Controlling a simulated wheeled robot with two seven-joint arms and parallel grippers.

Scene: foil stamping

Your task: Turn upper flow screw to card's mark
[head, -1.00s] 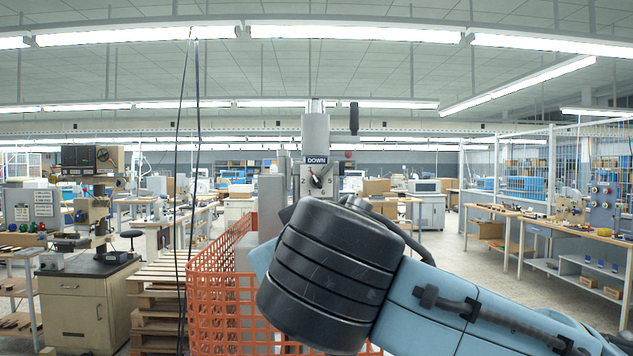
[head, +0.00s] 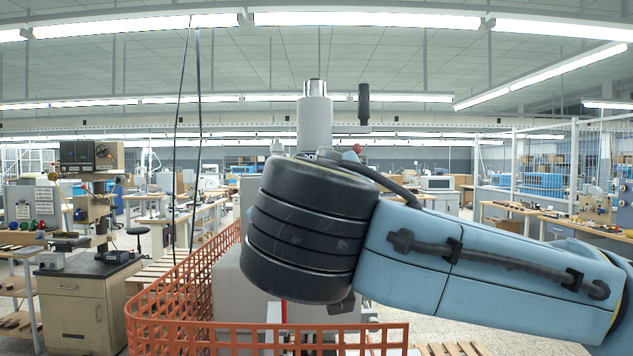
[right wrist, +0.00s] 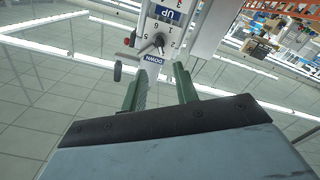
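In the head view, my right arm hides the dial panel. The card and its mark are not identifiable. My left gripper is not in view.
The machine's grey column (head: 314,122) rises behind my right arm, with a black handle (head: 363,103) at its right. An orange mesh fence (head: 160,318) surrounds its base. A bench with a small machine (head: 88,275) stands at the left.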

